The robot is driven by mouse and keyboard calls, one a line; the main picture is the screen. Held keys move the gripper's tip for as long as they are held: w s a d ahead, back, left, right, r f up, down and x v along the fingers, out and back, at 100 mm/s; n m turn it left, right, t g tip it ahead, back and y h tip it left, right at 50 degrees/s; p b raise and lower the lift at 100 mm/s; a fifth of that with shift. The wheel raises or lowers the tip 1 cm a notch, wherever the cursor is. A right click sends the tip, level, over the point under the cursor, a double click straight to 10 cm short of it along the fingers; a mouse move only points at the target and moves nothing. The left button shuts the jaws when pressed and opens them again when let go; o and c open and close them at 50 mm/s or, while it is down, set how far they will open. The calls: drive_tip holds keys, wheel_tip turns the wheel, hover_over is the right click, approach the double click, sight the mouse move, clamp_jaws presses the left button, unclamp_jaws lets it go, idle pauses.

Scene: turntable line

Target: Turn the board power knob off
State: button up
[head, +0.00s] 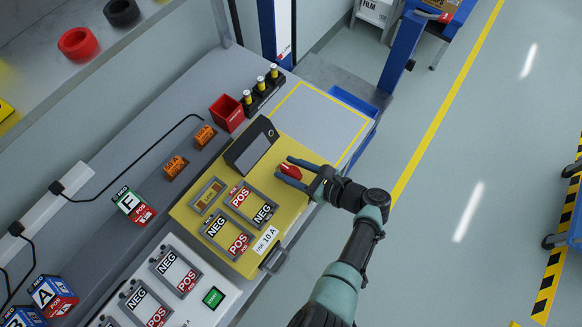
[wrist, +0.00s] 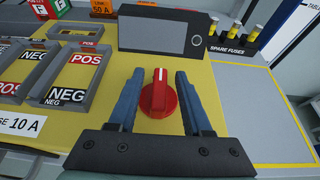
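The red power knob (wrist: 158,98) stands on the right part of the yellow board (head: 290,209). Its raised grip bears a white line and points up in the wrist view. In the head view the knob (head: 291,172) shows between the fingers. My gripper (wrist: 157,75) is open, one blue finger on each side of the knob, with a visible gap on both sides. The board also carries a dark screen (wrist: 165,30) behind the knob and slots marked POS and NEG to its left.
Spare fuses (head: 262,84) and a red bin (head: 227,112) stand behind the board. Orange fuse blocks (head: 175,167) lie to its left. A white board (head: 170,285) stands in front. A grey, yellow-outlined area (head: 318,118) at the right is clear.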

idle(0.4)
drive_tip(key=v, duration=1.3)
